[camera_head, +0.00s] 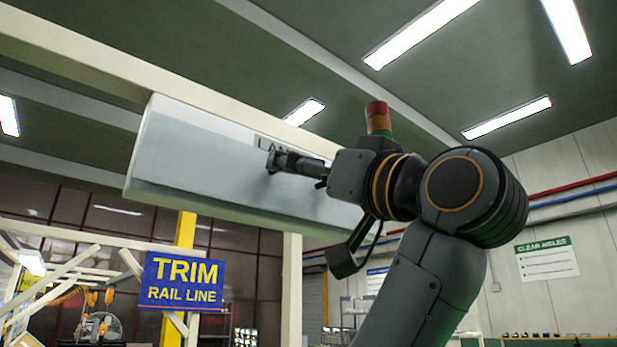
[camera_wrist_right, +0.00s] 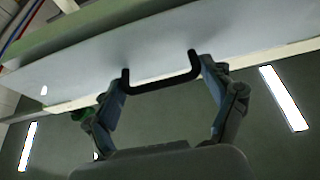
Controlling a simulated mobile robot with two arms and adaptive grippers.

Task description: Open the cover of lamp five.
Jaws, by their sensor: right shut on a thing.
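The lamp cover (camera_head: 205,160) is a long, pale grey-white panel below the cream overhead beam. A label (camera_head: 264,142) on it starts with "LA"; my arm hides the rest, so its number cannot be read. My right gripper (camera_head: 274,160) is at the front of the cover. In the right wrist view, the cover (camera_wrist_right: 75,70) spans the upper part, and a black U-shaped handle (camera_wrist_right: 160,85) stands out from it. My right gripper (camera_wrist_right: 164,76) is shut on this handle, with one finger at each end. I cannot tell whether the cover stands ajar. My left gripper is out of view.
The cream beam (camera_head: 75,58) runs above the cover. A red, orange and green stack light (camera_head: 378,118) shows just behind my right wrist. A blue "TRIM RAIL LINE" sign (camera_head: 181,282) and a yellow post (camera_head: 186,232) stand lower left. Open air lies below the cover.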

